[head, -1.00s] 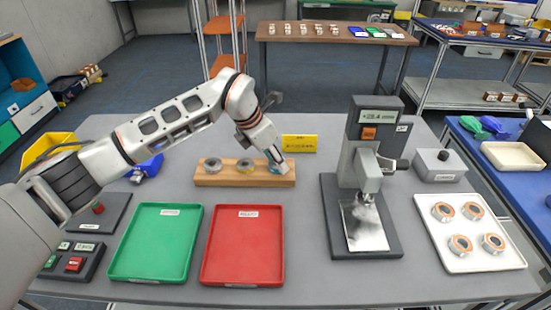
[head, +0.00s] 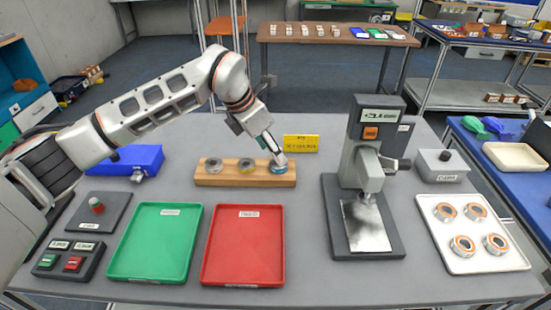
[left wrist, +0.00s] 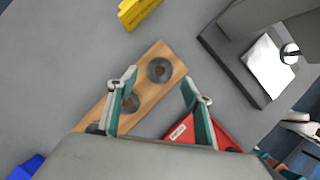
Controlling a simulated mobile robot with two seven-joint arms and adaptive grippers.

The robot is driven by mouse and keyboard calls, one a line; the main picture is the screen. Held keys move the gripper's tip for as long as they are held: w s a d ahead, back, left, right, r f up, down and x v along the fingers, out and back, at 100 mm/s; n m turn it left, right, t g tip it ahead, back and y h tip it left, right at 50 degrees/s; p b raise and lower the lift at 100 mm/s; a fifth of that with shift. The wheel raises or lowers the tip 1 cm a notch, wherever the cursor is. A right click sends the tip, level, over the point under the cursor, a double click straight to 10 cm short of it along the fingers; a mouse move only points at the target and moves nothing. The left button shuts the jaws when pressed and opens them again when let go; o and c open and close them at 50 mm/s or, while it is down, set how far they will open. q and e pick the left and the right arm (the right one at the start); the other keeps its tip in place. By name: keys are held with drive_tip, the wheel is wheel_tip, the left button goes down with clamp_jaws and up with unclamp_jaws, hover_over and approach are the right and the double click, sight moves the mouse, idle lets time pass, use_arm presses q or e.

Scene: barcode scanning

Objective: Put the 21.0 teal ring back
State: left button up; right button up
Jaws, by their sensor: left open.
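The teal ring (head: 278,169) sits at the right end of the wooden block (head: 223,180). My left gripper (head: 279,157) is at the teal ring, reaching down from behind and above. In the left wrist view, my left gripper (left wrist: 159,80) is open, its teal-padded fingers apart. The end ring (left wrist: 160,70) shows between the fingertips with its grey top face and dark hole; contact cannot be told. The left finger partly covers the middle ring (left wrist: 131,103). My right gripper is not seen.
A yellow sign (head: 301,143) stands behind the block's right end. A green tray (head: 156,276) and a red tray (head: 243,279) lie in front. The gauge stand (head: 375,240) rises to the right, beside a white tray (head: 470,228) of several orange-and-silver rings.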

use_arm(q)
drive_tip(key=v, duration=0.7)
drive_tip(key=shift+b, duration=0.35)
drive_tip(key=shift+s, duration=0.15)
